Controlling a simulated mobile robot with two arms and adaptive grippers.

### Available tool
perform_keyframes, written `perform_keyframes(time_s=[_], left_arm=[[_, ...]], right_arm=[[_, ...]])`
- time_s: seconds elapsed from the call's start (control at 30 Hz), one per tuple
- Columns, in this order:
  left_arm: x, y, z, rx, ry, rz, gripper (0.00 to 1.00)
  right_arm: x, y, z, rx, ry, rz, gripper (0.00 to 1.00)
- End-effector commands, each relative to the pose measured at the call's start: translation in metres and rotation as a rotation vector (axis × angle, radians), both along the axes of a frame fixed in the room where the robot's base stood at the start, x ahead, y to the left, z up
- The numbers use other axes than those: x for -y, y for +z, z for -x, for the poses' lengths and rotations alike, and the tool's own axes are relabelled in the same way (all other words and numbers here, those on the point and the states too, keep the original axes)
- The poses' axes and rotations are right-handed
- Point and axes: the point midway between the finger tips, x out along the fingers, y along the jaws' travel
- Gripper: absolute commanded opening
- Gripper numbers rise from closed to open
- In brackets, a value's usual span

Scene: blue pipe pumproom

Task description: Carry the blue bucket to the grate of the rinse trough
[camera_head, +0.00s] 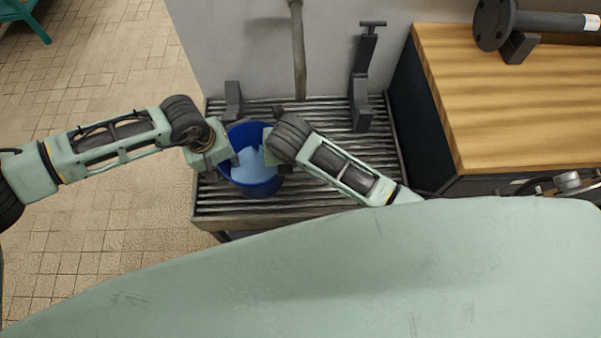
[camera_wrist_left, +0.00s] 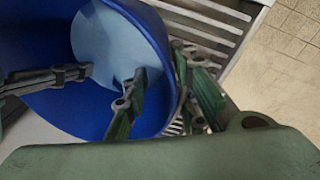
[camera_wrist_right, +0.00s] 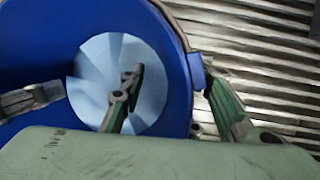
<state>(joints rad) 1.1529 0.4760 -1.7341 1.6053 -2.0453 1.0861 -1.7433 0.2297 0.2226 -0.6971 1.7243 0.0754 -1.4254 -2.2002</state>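The blue bucket (camera_head: 255,187) is upright at the left part of the slatted grate (camera_head: 320,190) of the rinse trough. Its underside is hidden, so I cannot fully tell contact with the slats. Its inside shows a light-blue round area. My left gripper (camera_head: 232,160) is at the bucket's left rim. In the left wrist view, one finger is inside the bucket (camera_wrist_left: 75,112) and one outside, with gaps beside the wall. My right gripper (camera_wrist_right: 172,85) straddles the opposite rim, one finger inside and one outside, spread apart. In the head view its fingers are mostly hidden.
Dark upright brackets (camera_head: 361,85) stand at the back of the grate, with a pipe (camera_head: 298,50) hanging between them. A wooden workbench (camera_head: 510,100) adjoins on the right, with a dark flanged pipe (camera_head: 530,20) on it. Tiled floor (camera_head: 100,60) lies open at left.

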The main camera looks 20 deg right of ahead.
Motion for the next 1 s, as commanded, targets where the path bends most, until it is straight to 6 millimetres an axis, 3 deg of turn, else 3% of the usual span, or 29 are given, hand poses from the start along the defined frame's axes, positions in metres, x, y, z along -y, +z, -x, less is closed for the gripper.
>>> perform_keyframes(time_s=[0.1,0.47,1.0], left_arm=[[0.004,0.002,0.0,0.003,-0.005,0.009,0.28],[0.0,0.007,-0.001,0.004,0.0,0.001,0.28],[-0.013,0.105,0.011,0.005,-0.002,0.005,0.28]], right_arm=[[-0.004,0.001,0.001,0.0,0.004,-0.007,0.35],[0.001,0.0,0.0,-0.001,-0.005,0.001,0.35],[0.003,-0.001,0.0,-0.002,-0.007,0.004,0.35]])
